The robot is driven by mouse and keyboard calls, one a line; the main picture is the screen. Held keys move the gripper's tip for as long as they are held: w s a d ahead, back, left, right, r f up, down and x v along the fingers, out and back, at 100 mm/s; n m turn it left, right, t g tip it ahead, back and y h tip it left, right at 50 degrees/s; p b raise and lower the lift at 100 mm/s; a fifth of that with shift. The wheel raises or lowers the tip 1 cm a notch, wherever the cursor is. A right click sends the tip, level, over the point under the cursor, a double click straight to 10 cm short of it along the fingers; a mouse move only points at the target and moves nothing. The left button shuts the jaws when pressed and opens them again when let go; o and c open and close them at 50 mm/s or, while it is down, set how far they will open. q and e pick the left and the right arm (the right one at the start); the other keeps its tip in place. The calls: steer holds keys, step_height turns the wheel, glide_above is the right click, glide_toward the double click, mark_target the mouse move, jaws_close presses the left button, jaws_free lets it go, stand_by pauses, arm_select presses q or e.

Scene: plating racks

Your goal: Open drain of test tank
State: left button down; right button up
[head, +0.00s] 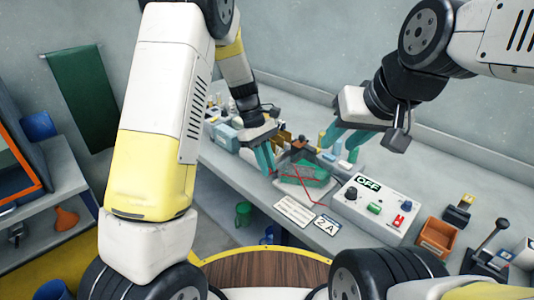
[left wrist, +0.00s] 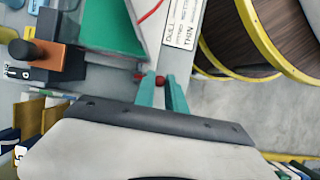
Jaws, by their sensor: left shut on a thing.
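The test tank (head: 306,170) is a clear box with green liquid inside, standing on the bench; it also shows in the left wrist view (left wrist: 112,35). My left gripper (head: 266,163) is at the tank's left side. In the left wrist view its teal fingers (left wrist: 160,88) are shut on a small red drain handle (left wrist: 159,80) low by the tank's corner. The fingers partly cover the handle. My right gripper (head: 346,140) is held above and behind the tank, its teal fingers apart, with nothing visible between them.
A control box (head: 376,209) with an OFF display, knob and switches stands right of the tank. Red leads (head: 304,182) cross the tank's front. Label cards (head: 295,211) lie at the bench's front edge. An orange bin (head: 438,235) stands further right. A black box with a brown-orange top (left wrist: 50,55) stands near the tank.

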arm_select(q)
steer(key=shift+w, duration=0.1)
steer(key=m, duration=0.1)
steer(key=w+m+y, duration=0.1)
steer(key=m, duration=0.2)
steer(key=shift+w+a+m+g+y, duration=0.15)
steer(key=shift+a+m+g+y, duration=0.15)
steer(key=shift+g, duration=0.1)
steer(key=m, duration=0.1)
steer(key=w+m+y, duration=0.1)
steer(key=m, duration=0.1)
steer(key=shift+w+m, duration=0.1)
steer(key=shift+m, duration=0.2)
steer(key=m, duration=0.1)
steer(key=w+m+y, duration=0.1)
steer(key=m, duration=0.1)
steer(key=shift+d+m+y, duration=0.1)
steer(key=shift+m+y, duration=0.2)
steer(key=shift+w+d+m+y, duration=0.15)
steer(key=shift+w+m+y, duration=0.2)
steer(key=shift+m, duration=0.55)
steer(key=shift+w+d+m+y, duration=0.2)
steer(key=shift+m+y, duration=0.15)
steer(key=shift+m, duration=0.55)
steer(key=c, duration=1.4)
jaws_free()
